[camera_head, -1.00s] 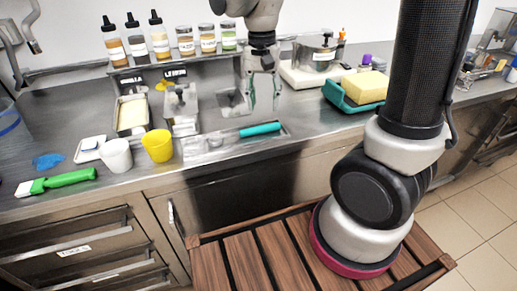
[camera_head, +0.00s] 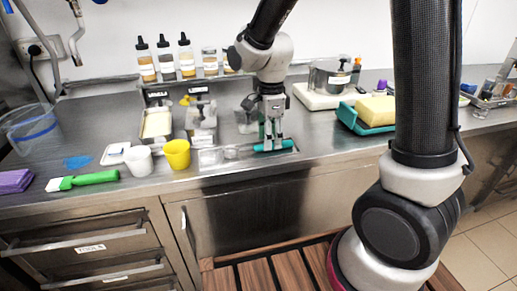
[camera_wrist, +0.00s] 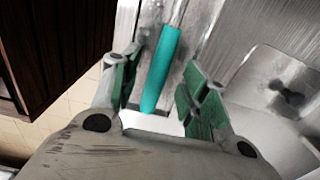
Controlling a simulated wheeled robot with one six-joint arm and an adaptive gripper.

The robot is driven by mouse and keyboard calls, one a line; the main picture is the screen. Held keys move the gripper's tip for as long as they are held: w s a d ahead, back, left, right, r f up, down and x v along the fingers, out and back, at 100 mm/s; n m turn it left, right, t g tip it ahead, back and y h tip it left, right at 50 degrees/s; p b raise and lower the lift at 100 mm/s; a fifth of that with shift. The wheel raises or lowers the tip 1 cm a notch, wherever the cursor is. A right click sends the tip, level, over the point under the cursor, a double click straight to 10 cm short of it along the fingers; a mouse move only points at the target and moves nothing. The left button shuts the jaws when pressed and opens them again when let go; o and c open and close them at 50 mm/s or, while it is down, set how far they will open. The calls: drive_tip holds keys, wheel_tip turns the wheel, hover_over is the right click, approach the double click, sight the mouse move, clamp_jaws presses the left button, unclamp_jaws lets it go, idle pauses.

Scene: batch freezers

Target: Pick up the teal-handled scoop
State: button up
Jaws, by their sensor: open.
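The teal-handled scoop (camera_head: 273,146) lies in a shallow metal tray along the counter's front edge. Its teal handle (camera_wrist: 161,70) also shows in the wrist view, running between my two fingers. My gripper (camera_head: 272,138) points down over the handle. In the wrist view my gripper (camera_wrist: 158,88) is open, with one green-padded finger on each side of the handle and a gap to the right finger. Whether the fingertips reach down past the handle is hard to tell. The scoop's metal end runs out of the top of the wrist view.
A yellow cup (camera_head: 177,155) and a white cup (camera_head: 138,161) stand left of the tray. A green-handled brush (camera_head: 83,180) lies further left. A yellow block (camera_head: 377,109) on a teal tray (camera_head: 352,120) is to the right. Bottles (camera_head: 165,60) line the back shelf.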

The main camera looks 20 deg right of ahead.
wheel_tip(320, 180, down, 2)
drive_tip(key=shift+f, duration=0.1)
drive_tip(key=shift+c, duration=0.2)
clamp_jaws()
